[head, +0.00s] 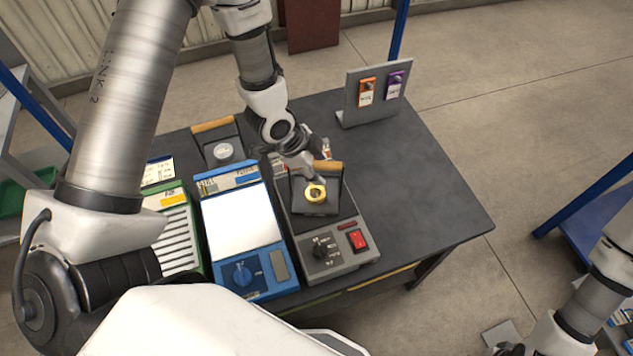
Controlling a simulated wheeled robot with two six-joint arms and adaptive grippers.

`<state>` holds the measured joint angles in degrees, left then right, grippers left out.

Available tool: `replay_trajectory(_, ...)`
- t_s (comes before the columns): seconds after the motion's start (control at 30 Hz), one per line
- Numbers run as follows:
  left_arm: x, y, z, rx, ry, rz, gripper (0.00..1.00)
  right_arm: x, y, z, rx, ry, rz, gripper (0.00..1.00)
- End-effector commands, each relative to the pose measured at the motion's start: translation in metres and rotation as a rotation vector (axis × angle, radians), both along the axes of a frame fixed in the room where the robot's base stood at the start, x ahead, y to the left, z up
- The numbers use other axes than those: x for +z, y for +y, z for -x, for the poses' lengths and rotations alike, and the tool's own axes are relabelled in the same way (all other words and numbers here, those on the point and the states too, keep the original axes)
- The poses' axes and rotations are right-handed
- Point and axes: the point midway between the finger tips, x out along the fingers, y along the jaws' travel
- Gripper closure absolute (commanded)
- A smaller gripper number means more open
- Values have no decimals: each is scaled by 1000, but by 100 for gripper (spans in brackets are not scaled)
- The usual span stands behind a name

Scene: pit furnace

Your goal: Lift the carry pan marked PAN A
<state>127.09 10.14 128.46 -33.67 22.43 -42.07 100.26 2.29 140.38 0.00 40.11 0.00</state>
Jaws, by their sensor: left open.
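Two dark carry pans with wooden handles show in the head view. One pan (313,203) sits on the grey unit with the red switch and holds a yellow ring (316,192); its handle (328,166) is at its far side. The other pan (213,150) stands on the table at the back left with a pale round piece (224,151) in it. I cannot read a PAN A marking on either. My left gripper (314,172) is open, just above the first pan near its handle; I cannot tell if it touches. My right gripper is outside the picture.
The blue unit (238,221) with a white top stands left of the grey unit (337,250), and a green slotted rack (177,235) left of that. A grey stand (377,95) with orange and purple tags is at the back right. The table's right part (430,190) is clear.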

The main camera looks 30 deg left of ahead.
Motion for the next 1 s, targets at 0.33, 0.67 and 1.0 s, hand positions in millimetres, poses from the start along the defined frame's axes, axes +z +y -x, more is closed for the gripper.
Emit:
replay_trajectory(0.33, -3, 0, 0, 0, 0, 0, 48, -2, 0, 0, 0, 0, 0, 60)
replay_trajectory(0.67, -3, 0, 0, 0, 0, 0, 100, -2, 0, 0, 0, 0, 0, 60)
replay_trajectory(1.0, -1, 0, 0, 0, 0, 0, 100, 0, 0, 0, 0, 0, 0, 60)
